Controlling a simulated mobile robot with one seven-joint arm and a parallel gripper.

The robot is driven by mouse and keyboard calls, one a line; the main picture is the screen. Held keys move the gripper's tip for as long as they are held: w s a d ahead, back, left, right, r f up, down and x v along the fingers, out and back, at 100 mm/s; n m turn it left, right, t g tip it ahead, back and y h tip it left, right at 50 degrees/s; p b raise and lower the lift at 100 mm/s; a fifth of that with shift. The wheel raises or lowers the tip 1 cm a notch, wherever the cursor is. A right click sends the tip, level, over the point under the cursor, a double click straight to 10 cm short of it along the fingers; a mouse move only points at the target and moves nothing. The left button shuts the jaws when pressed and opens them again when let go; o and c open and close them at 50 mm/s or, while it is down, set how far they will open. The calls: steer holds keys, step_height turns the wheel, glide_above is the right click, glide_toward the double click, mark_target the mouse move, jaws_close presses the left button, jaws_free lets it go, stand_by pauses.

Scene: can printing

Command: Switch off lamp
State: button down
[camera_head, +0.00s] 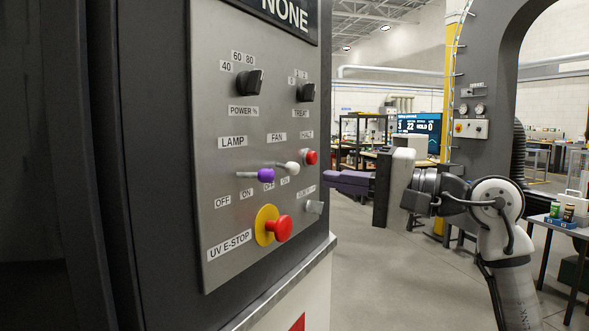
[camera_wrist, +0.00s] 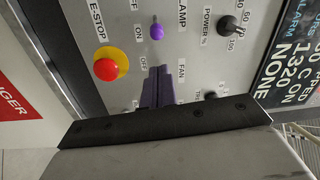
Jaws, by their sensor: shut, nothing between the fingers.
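The lamp switch is a small lever with a purple knob (camera_head: 266,175) under the LAMP label on the grey control panel (camera_head: 222,100). Its OFF and ON labels sit below it. In the wrist view the purple knob (camera_wrist: 156,31) is above my fingertips.
A red e-stop button (camera_head: 281,228) on a yellow disc sits below the lamp switch. The pale fan lever (camera_head: 291,167) is close on its right, with a red button (camera_head: 311,157) beyond. Black POWER (camera_head: 249,81) and TREAT (camera_head: 306,92) knobs are above. Open floor lies behind.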

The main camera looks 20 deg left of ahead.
mark_target(255, 175)
steer(key=shift+s, duration=0.1)
steer(key=shift+a, duration=0.15)
steer(key=w+a+p, duration=0.1)
steer(key=a+p, duration=0.2)
steer(key=a, duration=0.6)
steer(key=shift+w+a+r, duration=0.25)
steer(key=shift+a, duration=0.1)
steer(key=shift+f, duration=0.1)
